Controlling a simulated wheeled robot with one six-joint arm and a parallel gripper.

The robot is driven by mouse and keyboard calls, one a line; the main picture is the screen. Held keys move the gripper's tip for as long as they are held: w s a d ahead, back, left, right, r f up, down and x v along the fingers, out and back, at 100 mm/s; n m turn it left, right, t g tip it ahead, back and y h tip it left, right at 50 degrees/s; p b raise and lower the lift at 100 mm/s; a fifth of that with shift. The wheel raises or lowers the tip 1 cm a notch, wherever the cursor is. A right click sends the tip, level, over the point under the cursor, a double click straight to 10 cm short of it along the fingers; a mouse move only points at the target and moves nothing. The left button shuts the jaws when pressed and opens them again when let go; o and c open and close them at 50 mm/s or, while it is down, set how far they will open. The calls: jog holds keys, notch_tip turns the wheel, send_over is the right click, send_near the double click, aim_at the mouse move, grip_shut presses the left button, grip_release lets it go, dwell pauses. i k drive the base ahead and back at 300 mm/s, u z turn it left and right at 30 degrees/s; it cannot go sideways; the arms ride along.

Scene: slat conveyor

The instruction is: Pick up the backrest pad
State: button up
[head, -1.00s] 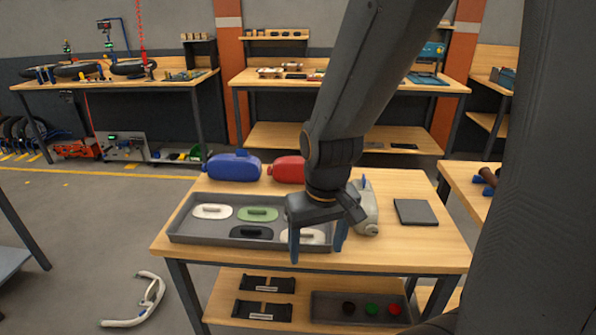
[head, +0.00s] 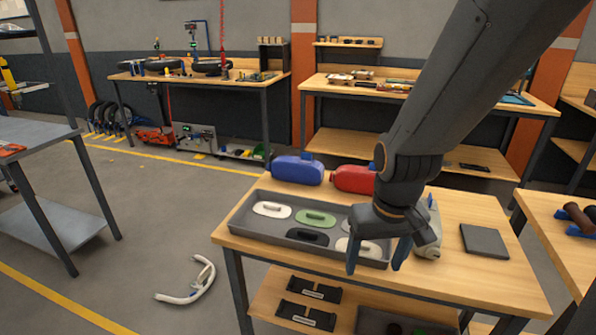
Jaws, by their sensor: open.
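A flat dark grey square pad (head: 484,240) lies on the right part of the wooden table; it may be the backrest pad, but I cannot tell for certain. My gripper (head: 376,262) points down with its two blue-grey fingers apart and nothing between them. It is over the front edge of the table, in front of the tray's right end and left of the square pad. It hides part of the tray's right end.
A grey tray (head: 247,219) holds several oval handled pieces. A pale device (head: 430,235) is between gripper and pad. A white curved piece (head: 195,285) lies on the floor.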

aim_at(284, 169)
jog(key=u, duration=0.6)
jog(key=k, duration=0.8)
jog(key=u, duration=0.85)
jog(key=k, duration=0.4)
jog(key=u, duration=0.05)
jog(key=i, duration=1.4)
jog(key=z, duration=1.35)
jog(key=i, duration=0.8)
jog(key=z, duration=1.35)
jog(key=i, duration=0.2)
jog(key=z, duration=0.15)
